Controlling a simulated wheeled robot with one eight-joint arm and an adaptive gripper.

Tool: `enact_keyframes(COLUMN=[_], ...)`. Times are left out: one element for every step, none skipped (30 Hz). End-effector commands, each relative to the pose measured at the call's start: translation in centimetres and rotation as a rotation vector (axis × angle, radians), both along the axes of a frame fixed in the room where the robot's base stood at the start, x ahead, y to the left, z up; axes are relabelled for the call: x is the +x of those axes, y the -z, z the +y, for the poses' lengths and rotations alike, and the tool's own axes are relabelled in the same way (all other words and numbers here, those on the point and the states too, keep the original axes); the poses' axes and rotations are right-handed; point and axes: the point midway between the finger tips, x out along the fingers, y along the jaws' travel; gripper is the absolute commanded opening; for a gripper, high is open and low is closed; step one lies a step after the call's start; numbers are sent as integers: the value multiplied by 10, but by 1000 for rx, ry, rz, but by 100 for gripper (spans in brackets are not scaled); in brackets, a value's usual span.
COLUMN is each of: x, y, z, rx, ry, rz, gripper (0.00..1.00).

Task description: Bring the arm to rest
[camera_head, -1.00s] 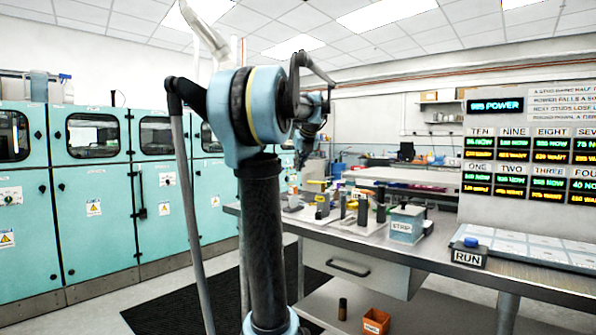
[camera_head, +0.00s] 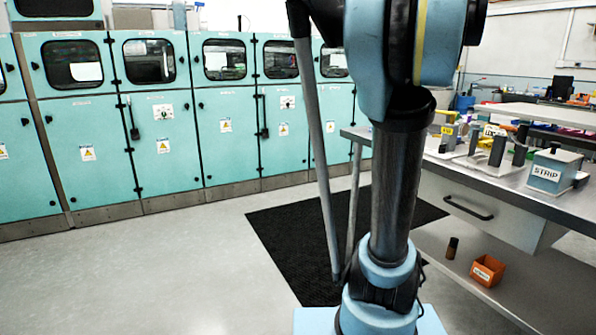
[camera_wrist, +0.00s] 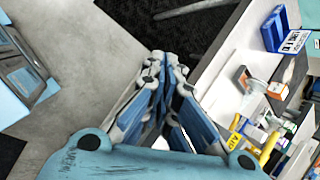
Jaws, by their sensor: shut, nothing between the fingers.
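My arm (camera_head: 398,180) stands upright in the head view, with its upper links running out of the top of the picture. My gripper is outside the head view. In the wrist view my gripper (camera_wrist: 168,62) shows from behind, its blue-and-grey fingers meeting at the tips. It is shut and empty. It hangs over the gap between the floor and the edge of the workbench (camera_wrist: 225,52), touching nothing that I can see.
The metal workbench (camera_head: 480,190) at the right holds a STRIP box (camera_head: 553,170) and several small fixtures. An orange bin (camera_head: 487,270) and a dark bottle (camera_head: 452,248) sit on its lower shelf. Teal cabinets (camera_head: 165,150) line the back. A black mat (camera_head: 290,245) lies on open floor.

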Motion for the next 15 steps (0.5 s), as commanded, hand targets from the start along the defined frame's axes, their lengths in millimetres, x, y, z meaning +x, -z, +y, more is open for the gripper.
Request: enact_keyframes(x=[-14, -22, -33, -41, -50, -61, -70, -78, -90, -99, -108, -120, -129, -138, -150], y=[16, 25, 36, 45, 54, 67, 76, 85, 98, 107, 117, 130, 139, 149, 162], z=[17, 25, 35, 42, 50, 59, 66, 72, 80, 85, 91, 97, 101, 106, 111], rx=[-51, -82, -125, -155, -185, -226, -256, -284, -323, -351, -379, -415, -442, -468, -502], ry=[-106, -171, -259, -324, -390, -479, -545, -612, -701, -769, -836, -925, -993, -1062, -1150], rz=[14, 21, 33, 39, 46, 56, 62, 68, 77, 82, 87, 94, 99, 104, 109], gripper=[0, 0, 0, 0, 0, 0, 0, 0, 0, 0, 0, 0, 0, 0, 0])
